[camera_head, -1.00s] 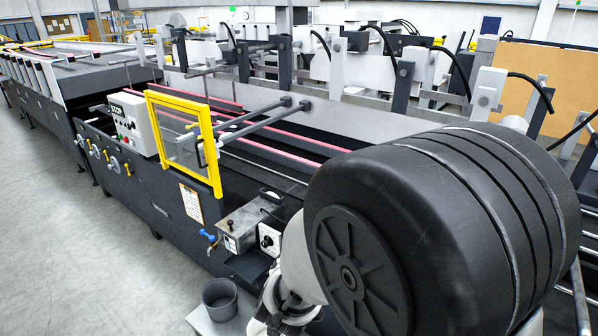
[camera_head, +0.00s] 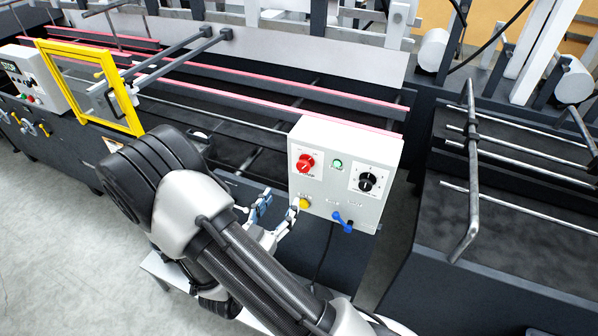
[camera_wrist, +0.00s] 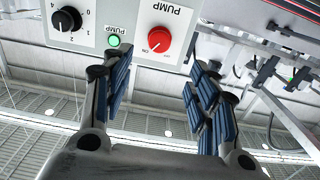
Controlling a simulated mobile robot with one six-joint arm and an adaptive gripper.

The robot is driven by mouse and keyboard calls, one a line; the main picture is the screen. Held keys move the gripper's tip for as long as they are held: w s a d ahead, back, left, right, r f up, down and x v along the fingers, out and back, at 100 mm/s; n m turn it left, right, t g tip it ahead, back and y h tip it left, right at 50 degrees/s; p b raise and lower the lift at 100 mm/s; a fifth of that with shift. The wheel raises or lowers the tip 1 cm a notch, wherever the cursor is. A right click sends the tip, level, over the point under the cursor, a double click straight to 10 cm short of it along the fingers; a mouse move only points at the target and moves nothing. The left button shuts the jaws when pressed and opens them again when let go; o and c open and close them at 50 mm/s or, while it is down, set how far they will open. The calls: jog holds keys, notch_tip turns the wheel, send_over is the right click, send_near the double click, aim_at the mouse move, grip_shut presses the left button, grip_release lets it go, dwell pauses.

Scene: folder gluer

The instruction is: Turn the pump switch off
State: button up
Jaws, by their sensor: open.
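The red pump switch (camera_head: 304,162) is a round knob at the upper left of a light grey control box (camera_head: 310,130). It also shows in the wrist view (camera_wrist: 159,40), where the picture is upside down. A small white mark on the knob points to its lower left there. A green pump lamp (camera_head: 338,163) sits beside it and looks lit. My gripper (camera_head: 278,205) is open and empty, in front of and below the box's left side. In the wrist view its two fingers (camera_wrist: 155,80) stand apart, with the red knob beyond the gap, not touched.
A black dial (camera_head: 367,182) is at the box's right. A yellow button (camera_head: 304,203) and a blue lever (camera_head: 343,222) are below. A yellow-framed guard (camera_head: 126,110) stands left. A bent metal rod (camera_head: 472,190) stands right of the box.

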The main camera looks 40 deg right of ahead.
aim_at(303, 169)
jog(key=x, duration=1.3)
jog(key=shift+a, duration=0.1)
jog(key=shift+c, duration=0.4)
jog(key=c, duration=1)
jog(key=shift+n, duration=0.4)
jog(key=n, duration=0.2)
jog(key=shift+n, duration=0.4)
jog(key=n, duration=0.3)
jog(key=shift+n, duration=0.4)
jog(key=n+p, duration=0.1)
jog(key=n, duration=0.5)
jog(key=shift+s, duration=0.1)
jog(key=shift+n, duration=0.3)
